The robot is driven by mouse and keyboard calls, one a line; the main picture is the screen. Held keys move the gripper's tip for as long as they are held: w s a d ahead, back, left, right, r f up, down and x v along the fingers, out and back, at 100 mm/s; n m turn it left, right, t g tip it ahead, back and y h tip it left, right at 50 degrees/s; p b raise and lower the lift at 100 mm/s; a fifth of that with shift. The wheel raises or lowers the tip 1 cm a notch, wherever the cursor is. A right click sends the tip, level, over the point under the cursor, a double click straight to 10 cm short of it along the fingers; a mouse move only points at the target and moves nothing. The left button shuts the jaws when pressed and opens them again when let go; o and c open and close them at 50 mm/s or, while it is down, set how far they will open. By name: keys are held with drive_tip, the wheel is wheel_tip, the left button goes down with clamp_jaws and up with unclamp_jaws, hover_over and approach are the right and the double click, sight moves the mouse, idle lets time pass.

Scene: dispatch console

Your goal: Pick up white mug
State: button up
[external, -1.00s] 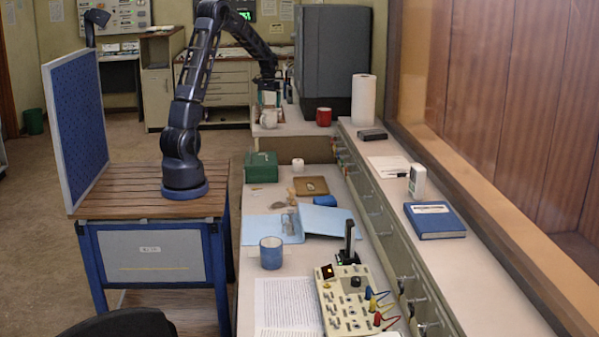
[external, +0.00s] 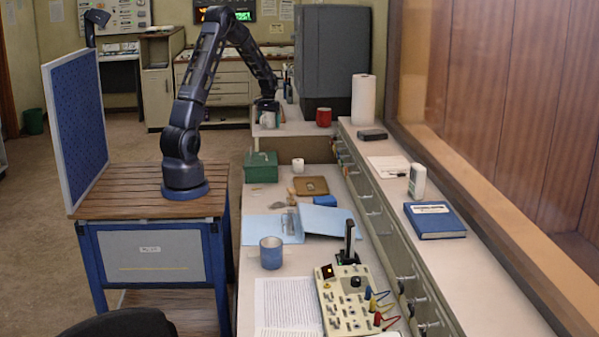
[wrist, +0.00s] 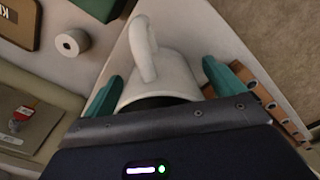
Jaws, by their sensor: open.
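The white mug (wrist: 175,78) stands on the far end of the white counter, with its handle toward the top of the wrist view. My gripper (wrist: 162,82) is open, with one green finger on each side of the mug. The mug's dark inside shows partly, and its near part is hidden behind my gripper body. In the external view my gripper (external: 267,109) is low over the counter and mostly covers the mug.
A red mug (external: 323,117) stands to the right of my gripper, in front of a large grey cabinet (external: 336,60). A white roll (wrist: 72,43) lies left of the mug in the wrist view. A green box (external: 261,167) sits on the nearer, lower desk.

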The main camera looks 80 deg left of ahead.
drive_tip(key=shift+f, duration=0.15)
drive_tip(key=shift+c, duration=0.4)
drive_tip(key=c, duration=1.1)
drive_tip(key=shift+c, duration=0.2)
